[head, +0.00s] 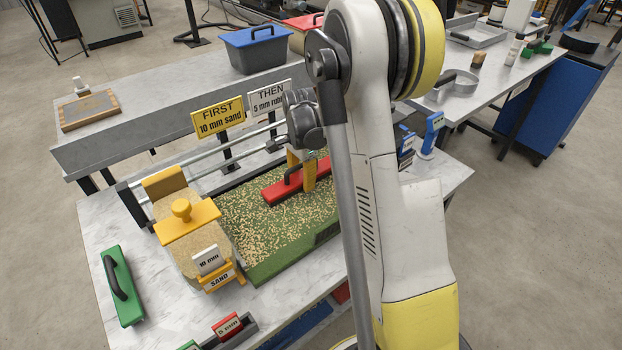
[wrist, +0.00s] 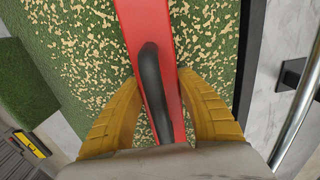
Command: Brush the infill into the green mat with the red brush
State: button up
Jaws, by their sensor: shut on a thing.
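The green mat (head: 270,238) lies on the marble-topped table, with tan infill grains scattered over its surface. The grains look dense at the left and middle of the mat. The red brush (head: 275,192) lies across the far part of the mat, its black handle upward. My gripper (wrist: 158,95) has its yellow fingers on both sides of the black handle (wrist: 152,75), shut on it. In the head view my gripper (head: 302,178) is partly hidden by my arm. I cannot tell whether the bristles touch the mat.
A sand hopper (head: 183,240) with a yellow handle stands left of the mat. A green brush (head: 122,287) lies at the table's left. Signs reading FIRST 10 mm sand (head: 218,117) and THEN 5 mm (head: 269,98) stand behind the mat, near a metal rail.

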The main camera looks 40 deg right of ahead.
aim_at(257, 192)
jog(key=w+a, duration=0.1)
jog(key=a, duration=0.3)
jog(key=w+a, duration=0.2)
jog(key=a, duration=0.2)
jog(key=w+a, duration=0.2)
jog(key=a, duration=0.2)
jog(key=shift+w+a, duration=0.15)
jog(key=shift+d, duration=1.65)
jog(key=shift+a, duration=0.1)
jog(key=shift+a, duration=1.5)
jog(key=shift+w+d, duration=0.15)
jog(key=shift+d, duration=3.8)
jog(key=shift+w+d, duration=0.1)
jog(key=shift+d, duration=3.85)
jog(key=shift+a, duration=0.1)
